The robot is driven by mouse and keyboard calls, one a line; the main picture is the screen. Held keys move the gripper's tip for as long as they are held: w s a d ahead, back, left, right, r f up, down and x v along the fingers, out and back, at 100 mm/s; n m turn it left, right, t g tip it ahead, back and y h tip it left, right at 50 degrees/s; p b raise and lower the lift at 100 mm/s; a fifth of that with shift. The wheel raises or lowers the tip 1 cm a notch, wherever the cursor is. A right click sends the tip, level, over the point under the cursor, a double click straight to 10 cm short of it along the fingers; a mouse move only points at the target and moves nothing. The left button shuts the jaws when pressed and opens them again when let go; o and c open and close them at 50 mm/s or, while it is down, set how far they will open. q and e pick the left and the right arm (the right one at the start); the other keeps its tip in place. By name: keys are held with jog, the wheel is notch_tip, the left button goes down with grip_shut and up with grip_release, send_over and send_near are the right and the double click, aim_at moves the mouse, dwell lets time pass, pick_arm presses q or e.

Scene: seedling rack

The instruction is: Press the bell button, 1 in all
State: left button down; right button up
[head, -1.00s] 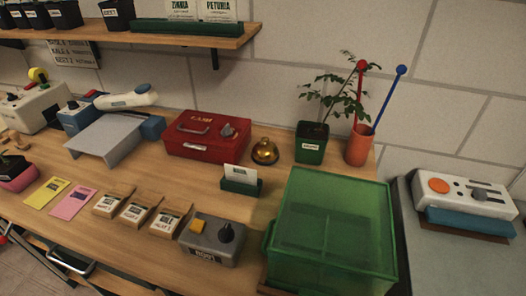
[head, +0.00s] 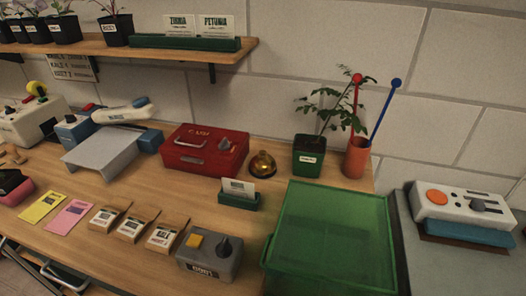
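A brass bell (head: 262,164) with a rounded dome stands on the wooden bench, between a red metal box and a potted plant. Its top shows clear and nothing touches it. Neither of my grippers shows in the head view.
The red box (head: 205,151) is left of the bell, the green plant pot (head: 308,157) right, and a card holder (head: 238,201) in front. A green bin (head: 330,240), a grey button box (head: 209,258) and seed packets (head: 129,222) fill the front. A shelf (head: 130,53) overhangs the back left.

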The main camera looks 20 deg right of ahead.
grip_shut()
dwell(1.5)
